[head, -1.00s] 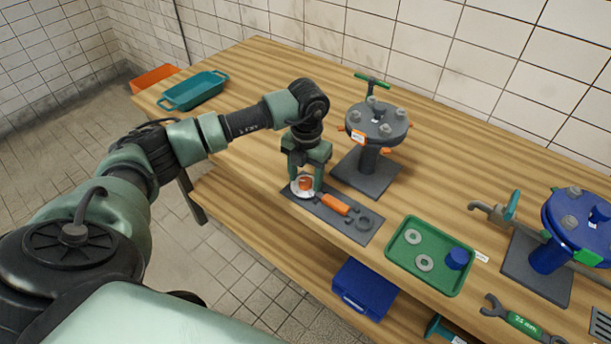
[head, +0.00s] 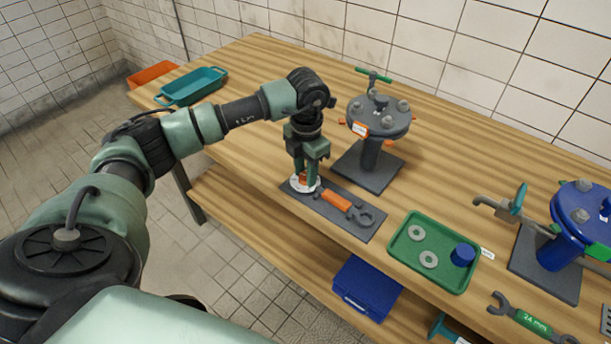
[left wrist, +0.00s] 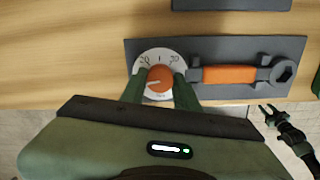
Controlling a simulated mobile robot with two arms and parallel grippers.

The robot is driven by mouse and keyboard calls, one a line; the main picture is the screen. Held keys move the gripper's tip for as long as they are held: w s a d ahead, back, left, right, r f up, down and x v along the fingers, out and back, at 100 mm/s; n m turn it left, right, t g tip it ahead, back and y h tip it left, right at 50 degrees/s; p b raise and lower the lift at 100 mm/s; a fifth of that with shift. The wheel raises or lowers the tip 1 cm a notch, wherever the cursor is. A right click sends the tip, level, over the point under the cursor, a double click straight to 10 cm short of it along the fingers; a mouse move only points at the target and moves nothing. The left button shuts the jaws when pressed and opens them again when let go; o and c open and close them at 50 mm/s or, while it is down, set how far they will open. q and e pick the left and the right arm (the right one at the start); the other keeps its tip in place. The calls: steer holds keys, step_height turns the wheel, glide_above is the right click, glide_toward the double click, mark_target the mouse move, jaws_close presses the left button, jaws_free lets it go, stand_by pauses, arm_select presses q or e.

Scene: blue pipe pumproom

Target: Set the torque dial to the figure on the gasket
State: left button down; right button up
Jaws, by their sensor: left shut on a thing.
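The torque wrench lies on a dark grey plate (head: 367,227) near the bench's front edge, with an orange grip (head: 334,200). At its left end is a white dial (left wrist: 143,69) with an orange knob (left wrist: 160,79). Figures and ticks show on the dial's upper rim; a pale mark on the knob points left. My left gripper (head: 306,181) points down, its fingers on either side of the knob, shut on it. Two grey ring gaskets (head: 416,233) lie in a green tray (head: 398,252); I read no figure on them. My right gripper (left wrist: 268,109) shows small, fingers apart.
A grey flanged stand (head: 376,120) with a tagged disc stands behind the plate. A blue flanged stand (head: 553,253) is at the right. A blue cup (head: 463,255) is in the tray. A spanner (head: 530,322) lies front right. A teal tray (head: 193,87) is back left.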

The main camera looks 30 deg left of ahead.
mark_target(305, 176)
arm_select(q)
steer(key=m+b, duration=0.3)
steer(key=m, duration=0.3)
steer(key=shift+f+b, duration=0.15)
steer(key=shift+b, duration=0.25)
steer(key=m+b, duration=0.2)
steer(key=m, duration=0.3)
steer(key=shift+m, duration=0.3)
steer(key=c, duration=1)
jaws_free()
steer(key=shift+c, duration=0.2)
steer(key=shift+r, duration=0.2)
step_height(305, 176, up, 8)
steer(key=shift+s+f+b, duration=0.1)
steer(key=shift+b, duration=0.45)
steer(key=shift+f, duration=0.1)
